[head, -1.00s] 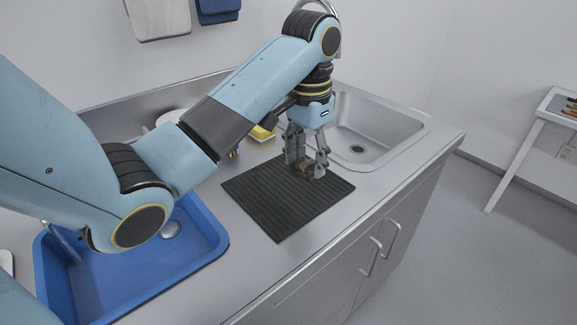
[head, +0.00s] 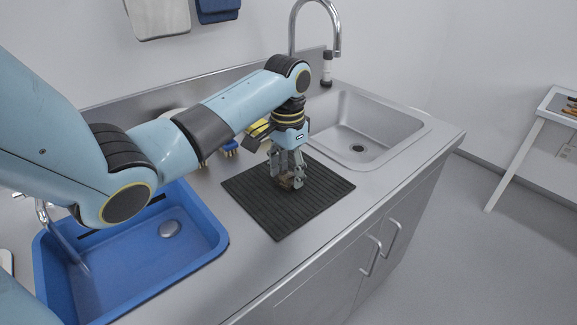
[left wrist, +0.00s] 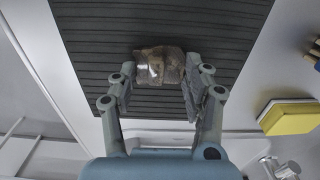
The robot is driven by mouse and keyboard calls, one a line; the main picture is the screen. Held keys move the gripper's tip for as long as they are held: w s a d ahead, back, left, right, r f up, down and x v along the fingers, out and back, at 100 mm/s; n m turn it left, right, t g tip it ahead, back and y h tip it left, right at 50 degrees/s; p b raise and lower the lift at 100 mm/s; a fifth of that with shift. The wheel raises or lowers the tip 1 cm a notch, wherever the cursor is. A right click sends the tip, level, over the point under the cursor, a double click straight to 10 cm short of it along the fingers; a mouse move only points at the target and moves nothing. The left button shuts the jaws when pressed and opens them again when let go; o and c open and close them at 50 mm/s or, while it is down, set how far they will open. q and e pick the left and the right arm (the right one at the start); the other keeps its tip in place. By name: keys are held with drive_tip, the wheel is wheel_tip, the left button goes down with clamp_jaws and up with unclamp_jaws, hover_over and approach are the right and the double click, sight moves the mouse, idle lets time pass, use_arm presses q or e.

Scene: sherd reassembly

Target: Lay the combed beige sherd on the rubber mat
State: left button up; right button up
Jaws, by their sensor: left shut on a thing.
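The sherd (left wrist: 160,65), brown-beige with a pale glossy patch, is between the fingers of my left gripper (left wrist: 158,80) in the left wrist view. In the head view the left gripper (head: 287,182) is shut on the sherd (head: 286,181), over the middle of the black ribbed rubber mat (head: 308,205). The mat also fills the top of the left wrist view (left wrist: 90,45). I cannot tell whether the sherd touches the mat. The fingers partly hide it in the head view. My right gripper is not in view.
A blue basin (head: 130,262) lies left of the mat, and a steel sink (head: 370,125) with a tap (head: 337,35) lies behind it to the right. A yellow sponge (left wrist: 290,117) and brushes (head: 231,147) are close to the mat. The mat's front part is bare.

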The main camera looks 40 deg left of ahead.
sight(288, 174)
use_arm(q)
drive_tip(key=shift+f, duration=0.1)
drive_tip(key=o, duration=1.2)
wheel_tip(288, 174, up, 12)
drive_tip(key=shift+r, duration=0.15)
